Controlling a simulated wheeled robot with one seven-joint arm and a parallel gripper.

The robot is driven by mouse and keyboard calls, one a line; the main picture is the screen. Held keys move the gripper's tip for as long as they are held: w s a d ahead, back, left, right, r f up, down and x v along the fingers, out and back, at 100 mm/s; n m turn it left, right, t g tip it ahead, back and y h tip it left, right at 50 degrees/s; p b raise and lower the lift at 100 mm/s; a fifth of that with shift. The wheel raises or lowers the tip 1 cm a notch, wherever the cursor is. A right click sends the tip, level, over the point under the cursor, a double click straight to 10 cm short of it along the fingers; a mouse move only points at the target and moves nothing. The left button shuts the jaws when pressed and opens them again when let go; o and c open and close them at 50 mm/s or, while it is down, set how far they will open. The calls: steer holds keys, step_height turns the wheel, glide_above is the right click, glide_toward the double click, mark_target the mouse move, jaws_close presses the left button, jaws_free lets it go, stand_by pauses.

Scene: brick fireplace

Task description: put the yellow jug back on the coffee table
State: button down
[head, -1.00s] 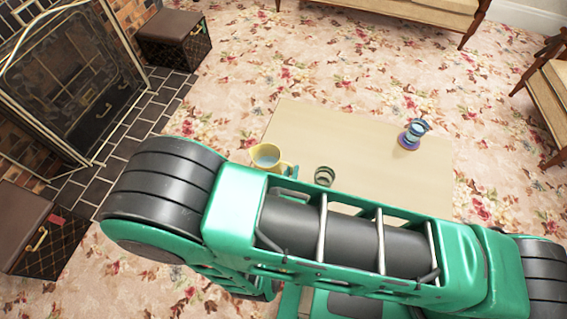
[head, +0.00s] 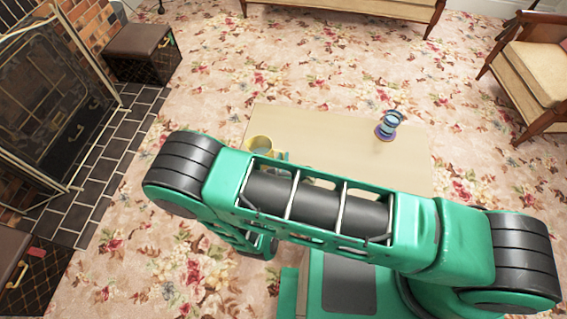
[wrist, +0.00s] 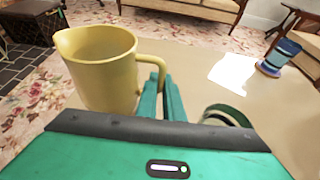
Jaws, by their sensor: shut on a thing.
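The yellow jug (wrist: 103,75) is upright in the wrist view, its handle to the right. My gripper (wrist: 166,95) is shut on that handle. In the head view the jug (head: 260,143) shows at the left edge of the pale coffee table (head: 330,124), partly hidden by my arm. I cannot tell whether its base touches the tabletop; the wrist housing hides the lower part. The coffee table (wrist: 195,62) also spreads to the right of the jug in the wrist view.
A blue cup (head: 391,121) on a purple saucer stands at the table's right. A dark green round vessel (wrist: 228,112) stands close right of my fingers. A fireplace (head: 60,100) and stool (head: 140,50) are at the left.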

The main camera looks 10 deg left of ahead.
steer(key=shift+f, duration=1.7)
steer(key=c, duration=1.9)
jaws_free()
steer(key=v, duration=1.2)
